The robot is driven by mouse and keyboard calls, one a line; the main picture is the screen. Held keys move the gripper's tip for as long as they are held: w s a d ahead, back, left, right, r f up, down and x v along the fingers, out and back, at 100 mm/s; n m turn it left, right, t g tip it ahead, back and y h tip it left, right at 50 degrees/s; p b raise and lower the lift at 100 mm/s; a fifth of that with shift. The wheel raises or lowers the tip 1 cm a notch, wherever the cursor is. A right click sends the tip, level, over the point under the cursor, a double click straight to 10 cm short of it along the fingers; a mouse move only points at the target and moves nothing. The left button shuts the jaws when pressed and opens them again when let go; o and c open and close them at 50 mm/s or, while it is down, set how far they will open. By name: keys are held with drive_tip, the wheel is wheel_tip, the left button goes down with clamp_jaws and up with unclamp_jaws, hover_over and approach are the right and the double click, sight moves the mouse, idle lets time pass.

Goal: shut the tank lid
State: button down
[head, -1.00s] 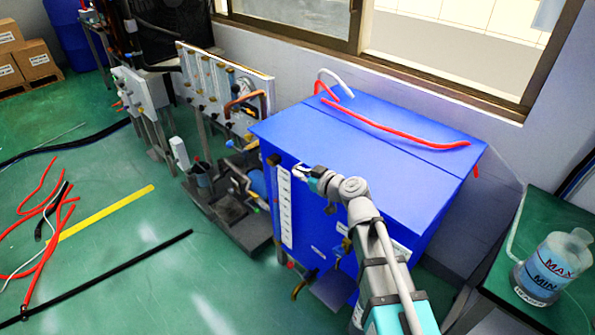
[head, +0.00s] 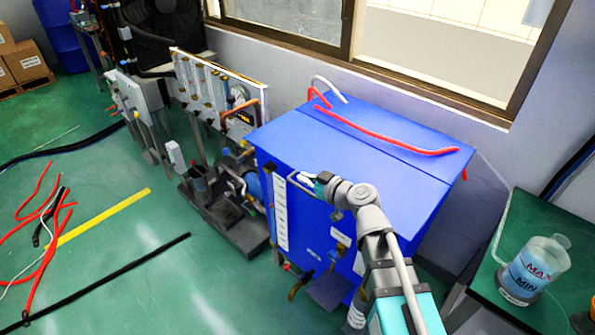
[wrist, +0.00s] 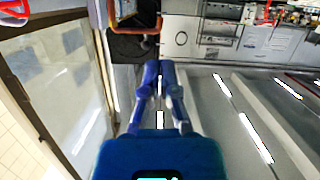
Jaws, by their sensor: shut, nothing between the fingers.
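The blue tank (head: 310,235) stands against the wall under the window in the head view. Its blue lid (head: 350,160) lies down over the front part of the top, about level with the fixed rear part; whether a small gap is left under its edge I cannot tell. My gripper (head: 303,180) is at the tank's front, close to the lid's front edge, with my arm reaching from the lower right. Contact with the lid cannot be made out. In the wrist view my gripper (wrist: 166,65) has its fingers together and empty; the lid cannot be made out there.
A red hose (head: 385,135) lies along the tank's top behind the lid seam. A green table (head: 545,220) with a marked bottle (head: 533,268) is at the right. Pipework (head: 225,190) stands left of the tank. Red hoses (head: 45,225) lie on the floor at far left.

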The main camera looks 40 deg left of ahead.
drive_tip(key=shift+p+v, duration=0.45)
drive_tip(key=shift+v, duration=2.25)
drive_tip(key=shift+s, duration=0.2)
